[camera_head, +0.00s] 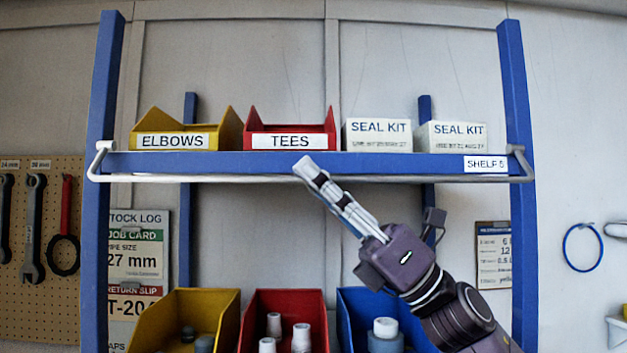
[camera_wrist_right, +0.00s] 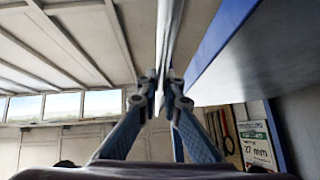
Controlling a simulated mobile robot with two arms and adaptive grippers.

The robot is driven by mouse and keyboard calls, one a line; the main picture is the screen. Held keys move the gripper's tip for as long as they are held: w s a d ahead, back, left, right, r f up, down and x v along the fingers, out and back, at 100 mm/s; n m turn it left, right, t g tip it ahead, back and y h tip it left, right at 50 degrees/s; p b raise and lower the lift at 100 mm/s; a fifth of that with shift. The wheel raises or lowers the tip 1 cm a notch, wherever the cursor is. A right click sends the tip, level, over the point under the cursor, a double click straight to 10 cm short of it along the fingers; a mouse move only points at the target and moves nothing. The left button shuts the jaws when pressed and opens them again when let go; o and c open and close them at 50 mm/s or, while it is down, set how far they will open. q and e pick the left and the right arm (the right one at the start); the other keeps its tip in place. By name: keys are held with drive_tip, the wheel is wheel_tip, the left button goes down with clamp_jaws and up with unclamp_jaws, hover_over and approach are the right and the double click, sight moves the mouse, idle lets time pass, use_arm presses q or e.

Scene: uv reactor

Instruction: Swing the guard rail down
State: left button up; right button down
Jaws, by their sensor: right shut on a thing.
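The guard rail (camera_head: 220,180) is a thin pale metal bar across the front of the blue shelf (camera_head: 400,163) marked SHELF 5. Its bent ends join the blue posts at both sides, and the bar lies below those joints, along the lower edge of the shelf board. My right gripper (camera_head: 308,170) reaches up from the lower right and is shut on the rail near its middle. In the right wrist view the rail (camera_wrist_right: 167,40) runs up from between the closed fingertips (camera_wrist_right: 160,95). My left gripper is not in view.
On the shelf stand a yellow ELBOWS bin (camera_head: 185,128), a red TEES bin (camera_head: 290,125) and two SEAL KIT boxes (camera_head: 377,134) (camera_head: 451,136). Below are yellow (camera_head: 218,312), red (camera_head: 257,320) and blue (camera_head: 352,312) bins holding parts. Blue posts (camera_head: 97,240) (camera_head: 524,240) flank the shelf.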

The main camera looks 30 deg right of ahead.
drive_tip(key=shift+s+a+r+m+t+h+p, duration=0.25)
drive_tip(key=shift+m+t+h, duration=0.5)
drive_tip(key=shift+m+h, duration=0.5)
drive_tip(key=shift+s+a+r+m+t+h+p, duration=0.1)
drive_tip(key=shift+s+r+m+t+h, duration=0.2)
drive_tip(key=shift+m+t+h, duration=0.9)
drive_tip(key=shift+s+a+r+m+t+h+p, duration=0.25)
drive_tip(key=shift+m+h, duration=0.6)
drive_tip(key=shift+m, duration=0.9)
drive_tip(key=shift+d+r+m+h, duration=0.1)
drive_tip(key=shift+r+m+h, duration=0.1)
drive_tip(key=shift+m+h, duration=0.25)
drive_tip(key=shift+s+r+m+g+h+p, duration=0.1)
drive_tip(key=shift+r+m+g+h+p, duration=0.15)
drive_tip(key=shift+r+m+h+p, duration=0.95)
drive_tip(key=shift+s+r+m+g+h+p, duration=0.1)
drive_tip(key=shift+r+m+g+h+p, duration=0.25)
drive_tip(key=shift+m+h+p, duration=1.65)
drive_tip(key=shift+r+m+g+h+p, duration=0.2)
drive_tip(key=shift+r+m+h+p, duration=0.65)
drive_tip(key=shift+m+p, duration=1.45)
